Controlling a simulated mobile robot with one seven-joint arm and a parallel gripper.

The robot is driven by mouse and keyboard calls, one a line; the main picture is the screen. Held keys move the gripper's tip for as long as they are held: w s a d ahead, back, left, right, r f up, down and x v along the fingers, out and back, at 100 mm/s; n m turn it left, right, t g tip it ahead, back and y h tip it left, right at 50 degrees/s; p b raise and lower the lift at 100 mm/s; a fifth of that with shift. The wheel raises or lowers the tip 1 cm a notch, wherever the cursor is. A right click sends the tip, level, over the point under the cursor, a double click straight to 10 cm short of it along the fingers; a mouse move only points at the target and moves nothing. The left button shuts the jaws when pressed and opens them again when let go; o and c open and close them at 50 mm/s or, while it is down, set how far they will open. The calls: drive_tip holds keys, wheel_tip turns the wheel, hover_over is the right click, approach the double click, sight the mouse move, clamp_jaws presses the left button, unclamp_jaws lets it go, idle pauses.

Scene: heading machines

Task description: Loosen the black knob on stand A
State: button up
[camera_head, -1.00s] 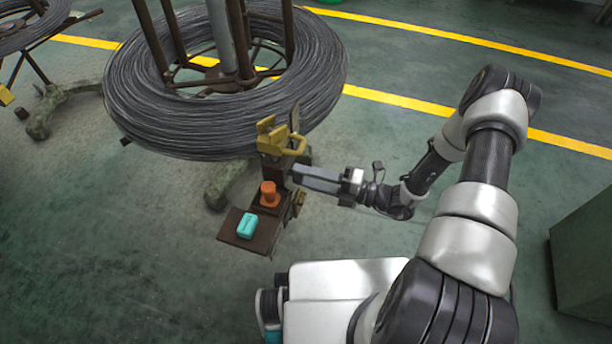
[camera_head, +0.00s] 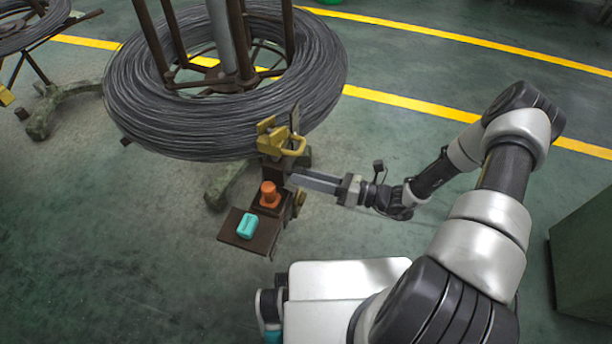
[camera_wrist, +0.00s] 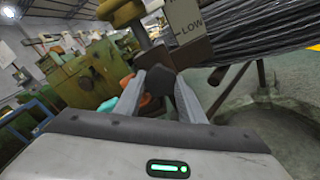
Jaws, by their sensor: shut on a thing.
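The black knob (camera_wrist: 158,82) shows in the wrist view on the dark bracket of the stand, between my two fingers. My gripper (camera_wrist: 157,88) is shut on it, one finger on each side. In the head view my gripper (camera_head: 291,180) reaches in from the right to the side of the brown stand (camera_head: 269,211), just below the yellow clamp (camera_head: 284,145). The knob is hidden there by the fingers and the stand. A pale plate (camera_wrist: 186,20) reading "LOW" stands above the knob in the wrist view. No letter A is readable on the stand.
A large coil of grey wire (camera_head: 150,125) lies behind the stand. An orange part (camera_head: 269,194) and a teal block (camera_head: 247,225) sit on the stand's lower steps. A green cabinet (camera_head: 585,250) stands at the right. The floor between is clear.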

drive_tip(key=shift+n, duration=1)
drive_tip(key=o, duration=1)
drive_tip(key=shift+o, duration=0.2)
drive_tip(key=p+v, duration=0.1)
drive_tip(key=v, duration=1.6)
drive_tip(key=shift+d+p, duration=0.25)
drive_tip(key=shift+p, duration=0.1)
drive_tip(key=shift+s, duration=0.1)
